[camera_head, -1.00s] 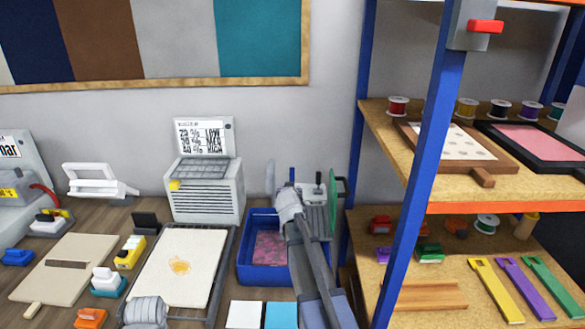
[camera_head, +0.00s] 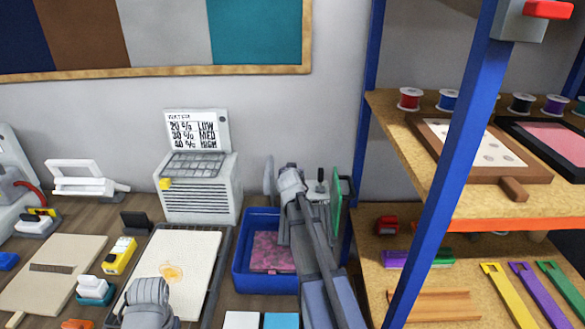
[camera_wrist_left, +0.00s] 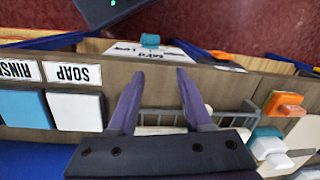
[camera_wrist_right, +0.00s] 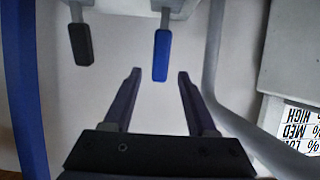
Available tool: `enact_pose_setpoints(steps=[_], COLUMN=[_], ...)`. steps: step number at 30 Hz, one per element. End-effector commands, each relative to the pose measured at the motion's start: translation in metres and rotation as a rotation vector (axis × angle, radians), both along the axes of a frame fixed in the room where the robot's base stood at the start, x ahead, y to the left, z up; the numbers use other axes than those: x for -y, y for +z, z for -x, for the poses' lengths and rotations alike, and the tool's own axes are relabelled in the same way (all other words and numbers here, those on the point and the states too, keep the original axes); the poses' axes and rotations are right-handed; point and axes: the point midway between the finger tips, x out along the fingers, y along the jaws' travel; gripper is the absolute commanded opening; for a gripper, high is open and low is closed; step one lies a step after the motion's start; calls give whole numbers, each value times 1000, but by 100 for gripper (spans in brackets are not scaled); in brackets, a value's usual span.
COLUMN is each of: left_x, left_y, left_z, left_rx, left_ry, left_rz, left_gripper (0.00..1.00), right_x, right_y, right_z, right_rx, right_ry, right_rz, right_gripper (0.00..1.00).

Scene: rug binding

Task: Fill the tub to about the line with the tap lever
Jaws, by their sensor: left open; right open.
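The blue tub (camera_head: 240,284) stands at the back of the table with a pink patterned piece (camera_head: 270,247) in it. I cannot make out a fill line or the water level. A grey tap pipe (camera_head: 268,176) rises behind it. My right gripper (camera_head: 290,172) is raised over the tub's back right. In the right wrist view it (camera_wrist_right: 158,76) is open, with a blue lever (camera_wrist_right: 161,58) ahead between the fingertips and a black lever (camera_wrist_right: 81,45) to the left. Contact is unclear. My left gripper (camera_wrist_left: 153,72) is open and empty near the table's front edge.
A printer-like box (camera_head: 200,190) with a text sign stands left of the tub. A cream board (camera_head: 195,255) lies in front of it. A shelf with a blue post (camera_head: 440,175) is close on the right. Soap (camera_wrist_left: 76,110) and rinse (camera_wrist_left: 25,108) pads lie at the front.

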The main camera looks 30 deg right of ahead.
Motion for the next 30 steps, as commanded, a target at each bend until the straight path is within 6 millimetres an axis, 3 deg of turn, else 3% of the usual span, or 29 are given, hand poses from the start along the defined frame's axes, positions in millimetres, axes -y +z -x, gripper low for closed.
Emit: enact_pose_setpoints(steps=[12,23,30], left_x=[0,0,0], left_y=[-25,-26,-26], left_z=[0,0,0], left_rx=[0,0,0], left_ry=[0,0,0], left_rz=[0,0,0], left_gripper=[50,50,50], right_x=[30,33,33], right_y=[-25,-26,-26], right_z=[-50,-54,-54], right_rx=[1,0,0], right_ry=[0,0,0], right_rz=[1,0,0], right_gripper=[57,57,30])
